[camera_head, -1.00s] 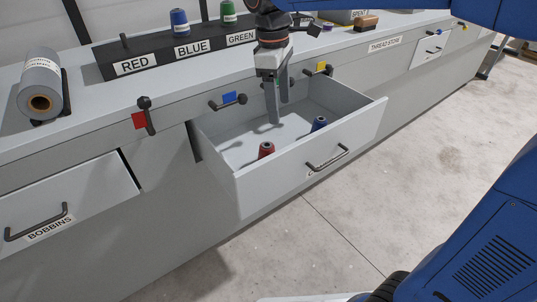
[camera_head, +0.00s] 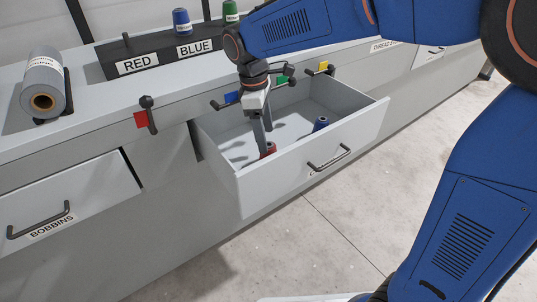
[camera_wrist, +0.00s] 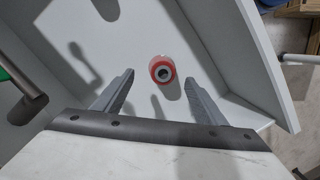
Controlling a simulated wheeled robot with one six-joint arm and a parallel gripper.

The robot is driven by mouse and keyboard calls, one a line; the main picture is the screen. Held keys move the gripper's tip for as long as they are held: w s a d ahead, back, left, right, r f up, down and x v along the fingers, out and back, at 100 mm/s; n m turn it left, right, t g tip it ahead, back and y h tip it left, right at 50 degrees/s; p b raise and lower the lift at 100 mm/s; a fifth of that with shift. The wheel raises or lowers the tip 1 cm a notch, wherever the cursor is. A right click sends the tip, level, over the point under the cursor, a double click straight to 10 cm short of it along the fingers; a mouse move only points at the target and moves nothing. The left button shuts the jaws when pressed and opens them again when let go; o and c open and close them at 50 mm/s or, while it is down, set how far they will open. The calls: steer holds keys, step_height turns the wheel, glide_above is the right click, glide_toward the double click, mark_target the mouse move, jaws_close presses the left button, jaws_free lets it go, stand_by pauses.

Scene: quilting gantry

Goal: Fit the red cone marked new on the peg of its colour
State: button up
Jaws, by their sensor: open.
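A red cone (camera_head: 268,148) stands in the open drawer (camera_head: 310,160), near its front left corner. From above it shows in the wrist view (camera_wrist: 162,69) as a red ring with a dark hole; any marking on it is not legible. My gripper (camera_head: 263,150) reaches down into the drawer close to the cone. In the wrist view my gripper (camera_wrist: 160,90) is open and empty, with the cone beyond and between the fingertips, apart from both. The red peg (camera_head: 126,41) stands bare above the RED label on the dark rack (camera_head: 160,55).
A blue cone (camera_head: 321,124) stands in the same drawer to the right. A blue spool (camera_head: 181,22) and a green spool (camera_head: 230,12) sit on the rack. A grey roll (camera_head: 45,82) lies on the counter. Handles with coloured tags line the counter front.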

steer(key=shift+s+d+f, duration=0.1)
steer(key=shift+d+f, duration=0.05)
steer(key=shift+f, duration=1.05)
steer(key=shift+s+d+f, duration=0.15)
steer(key=shift+d+f, duration=0.05)
steer(key=shift+f, duration=0.95)
steer(key=shift+s+d+f, duration=0.1)
steer(key=shift+d+f, duration=0.05)
steer(key=shift+f, duration=1.05)
steer(key=shift+c, duration=0.5)
steer(key=c, duration=1.1)
